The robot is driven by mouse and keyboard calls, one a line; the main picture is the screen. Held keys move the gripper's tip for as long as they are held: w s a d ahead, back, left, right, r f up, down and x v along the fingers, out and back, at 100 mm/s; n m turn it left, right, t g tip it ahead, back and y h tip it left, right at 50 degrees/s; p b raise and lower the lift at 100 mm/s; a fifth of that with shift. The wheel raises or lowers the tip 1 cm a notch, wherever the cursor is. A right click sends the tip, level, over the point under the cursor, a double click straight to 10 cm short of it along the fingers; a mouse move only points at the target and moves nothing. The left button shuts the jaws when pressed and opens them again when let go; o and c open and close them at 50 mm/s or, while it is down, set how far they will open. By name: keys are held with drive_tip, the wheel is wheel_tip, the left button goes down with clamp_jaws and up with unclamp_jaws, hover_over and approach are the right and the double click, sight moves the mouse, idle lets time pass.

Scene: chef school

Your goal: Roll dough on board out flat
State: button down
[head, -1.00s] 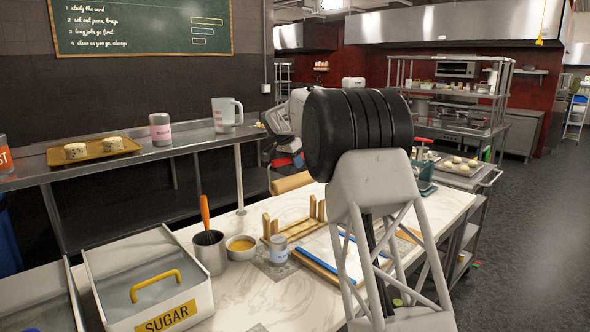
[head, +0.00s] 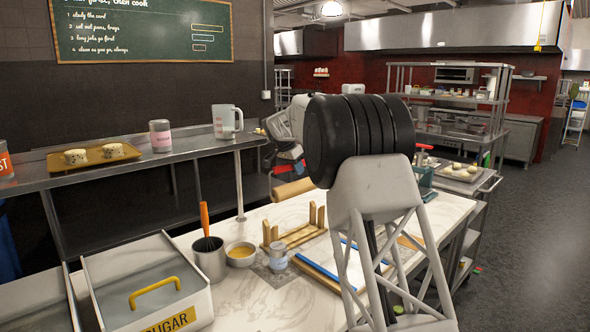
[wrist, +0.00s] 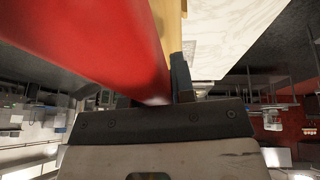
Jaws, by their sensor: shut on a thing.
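A tan wooden rolling pin (head: 293,190) shows left of my arm, above the counter; part of it is hidden behind my arm. In the wrist view a broad red bar, probably its handle (wrist: 95,45), lies across my gripper (wrist: 165,78), with a tan wooden part (wrist: 168,25) beyond. My gripper is shut on it; one dark finger shows, and the red part hides the other. The board (head: 318,272), wood-edged with a white surface and blue strips, lies on the counter, partly behind my arm. I cannot make out the dough.
An empty wooden cradle (head: 292,236) stands behind the board. A small can (head: 278,259), a bowl of yellow stuff (head: 240,254), a metal pot with an orange-handled tool (head: 209,260) and a sugar bin (head: 150,290) stand to the left. Bare marble counter (head: 250,305) shows in front.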

drive_tip(key=s+d+f, duration=0.3)
drive_tip(key=s+d, duration=0.5)
drive_tip(key=s+d+f, duration=0.3)
drive_tip(key=s+d, duration=0.6)
drive_tip(key=shift+s+t+y, duration=0.2)
drive_tip(key=shift+t+y, duration=0.2)
drive_tip(key=shift+d+f, duration=0.1)
drive_tip(key=shift+f, duration=2.45)
drive_tip(key=shift+f, duration=0.7)
drive_tip(key=shift+w+a, duration=0.2)
drive_tip(key=shift+s+d+f, duration=0.25)
drive_tip(key=shift+s+d, duration=0.15)
